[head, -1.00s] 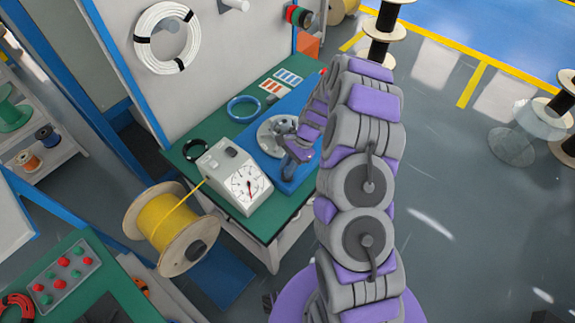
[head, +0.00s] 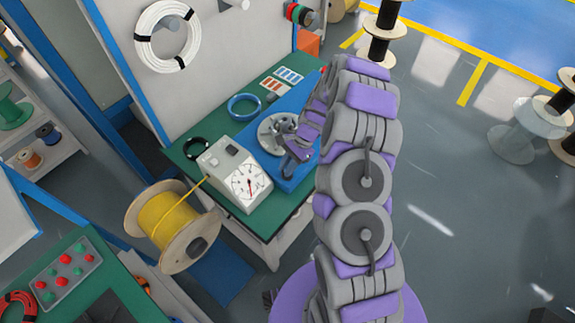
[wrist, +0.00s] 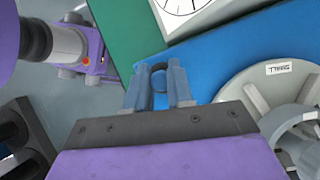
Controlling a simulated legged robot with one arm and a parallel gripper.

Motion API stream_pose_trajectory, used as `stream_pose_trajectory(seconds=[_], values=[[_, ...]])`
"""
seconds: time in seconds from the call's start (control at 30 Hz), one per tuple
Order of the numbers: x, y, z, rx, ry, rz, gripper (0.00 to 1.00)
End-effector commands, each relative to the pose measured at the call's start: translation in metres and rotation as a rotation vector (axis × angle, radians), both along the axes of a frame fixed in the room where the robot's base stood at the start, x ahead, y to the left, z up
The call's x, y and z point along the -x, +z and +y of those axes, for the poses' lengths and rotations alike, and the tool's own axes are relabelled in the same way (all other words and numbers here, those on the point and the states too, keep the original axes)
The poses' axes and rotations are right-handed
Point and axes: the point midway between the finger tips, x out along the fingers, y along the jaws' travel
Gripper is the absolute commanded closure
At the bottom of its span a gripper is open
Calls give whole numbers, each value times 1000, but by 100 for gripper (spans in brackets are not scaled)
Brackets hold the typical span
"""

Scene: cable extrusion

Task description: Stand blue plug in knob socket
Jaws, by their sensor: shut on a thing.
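My gripper (wrist: 159,88) is shut on the blue plug (wrist: 159,80), a small blue piece with a dark end held between the two fingers in the wrist view. In the head view my gripper (head: 286,164) is over the blue mat, near the dial box; the plug cannot be made out there. A round grey plate (head: 270,136) with a raised grey knob part lies on the mat beside my gripper. It also shows in the wrist view (wrist: 244,96), right of the plug and apart from it, with a small label. I cannot make out the socket opening.
The dial box (head: 232,172) stands left of the gripper on the green bench (head: 262,225). A blue ring (head: 243,97), a black ring and label cards lie behind. A yellow cable spool (head: 165,218) stands left of the bench. The blue mat (wrist: 232,50) has bare room around the plug.

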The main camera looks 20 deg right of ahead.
Motion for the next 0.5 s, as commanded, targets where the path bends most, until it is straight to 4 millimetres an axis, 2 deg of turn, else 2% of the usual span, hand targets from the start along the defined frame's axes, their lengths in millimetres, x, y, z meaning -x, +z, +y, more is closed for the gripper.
stream_pose_trajectory(seconds=[0.5], values=[[0,-4,0,0,0,0,95]])
